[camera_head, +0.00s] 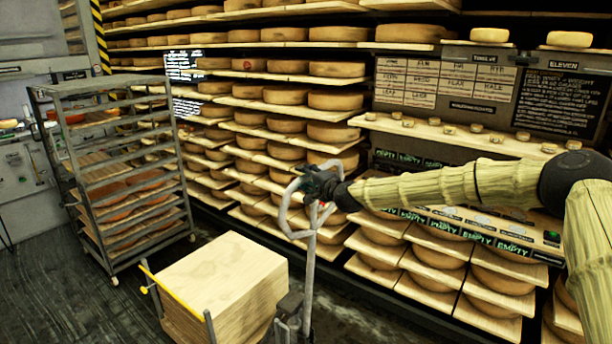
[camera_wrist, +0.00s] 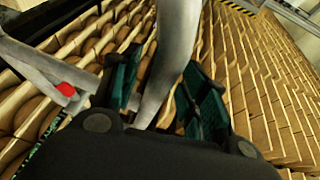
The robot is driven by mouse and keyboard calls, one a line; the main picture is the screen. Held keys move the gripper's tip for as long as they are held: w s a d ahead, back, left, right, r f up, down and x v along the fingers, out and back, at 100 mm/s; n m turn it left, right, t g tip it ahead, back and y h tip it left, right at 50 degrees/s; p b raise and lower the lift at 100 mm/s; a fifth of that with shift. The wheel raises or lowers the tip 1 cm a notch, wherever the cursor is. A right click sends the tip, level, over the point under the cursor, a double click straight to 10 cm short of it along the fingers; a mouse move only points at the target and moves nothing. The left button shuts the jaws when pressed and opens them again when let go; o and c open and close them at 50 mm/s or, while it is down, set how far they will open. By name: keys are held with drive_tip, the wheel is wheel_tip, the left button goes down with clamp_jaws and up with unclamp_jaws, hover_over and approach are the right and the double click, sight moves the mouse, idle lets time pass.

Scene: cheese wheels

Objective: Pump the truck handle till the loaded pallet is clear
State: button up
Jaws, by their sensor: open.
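The truck handle (camera_head: 311,215) is a grey metal loop on an upright shaft, standing in the middle of the head view. My gripper (camera_head: 322,187) is at the upper right part of the loop. In the wrist view the handle's grey bar (camera_wrist: 172,60) passes between the two green-padded fingers of my gripper (camera_wrist: 165,95), which are open around it. A red button or lever shows on the handle at the left of the wrist view. The pallet load is a stack of pale wooden boards (camera_head: 222,275) in front of the truck; the pallet beneath it and its floor contact are out of view.
A grey rack trolley (camera_head: 105,165) with cheese wheels stands at the left. Shelves of cheese wheels (camera_head: 285,95) fill the back wall, close behind the handle. A yellow bar (camera_head: 178,300) stands by the board stack's left side. Dark floor (camera_head: 70,290) is clear at the lower left.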

drive_tip(key=shift+w, duration=0.15)
clamp_jaws()
drive_tip(key=shift+f, duration=0.1)
